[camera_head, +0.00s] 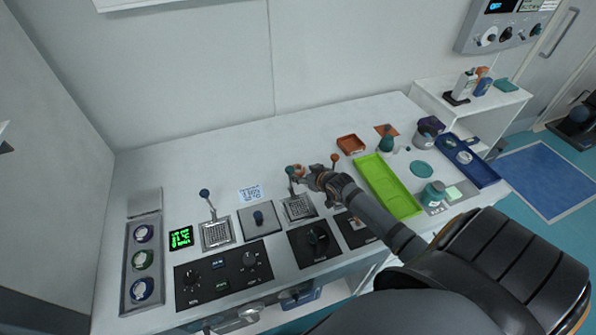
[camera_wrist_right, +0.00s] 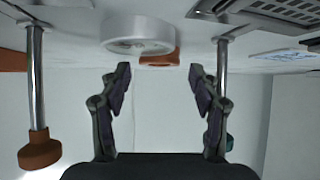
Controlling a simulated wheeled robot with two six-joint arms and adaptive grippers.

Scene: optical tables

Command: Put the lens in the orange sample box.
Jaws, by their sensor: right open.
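My right gripper (camera_head: 303,172) reaches over the white table, between short levers. In the right wrist view, which looks upside down, its two fingers (camera_wrist_right: 160,72) are apart with nothing between them. A white ring-shaped disc (camera_wrist_right: 138,33), probably the lens, sits on the table surface ahead of the fingertips, apart from them. I cannot pick it out in the head view, where the gripper may cover it. The orange sample box (camera_head: 351,144) is a small open tray at the back of the table. An orange shape behind the disc (camera_wrist_right: 160,58) is probably this box. My left gripper is not visible.
Levers with an orange knob (camera_wrist_right: 40,150) and a teal knob (camera_wrist_right: 229,142) flank the gripper. A green tray (camera_head: 388,186), a blue tray (camera_head: 468,160) and bottles stand to the right. Control panels line the front edge. Bare table lies behind the levers.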

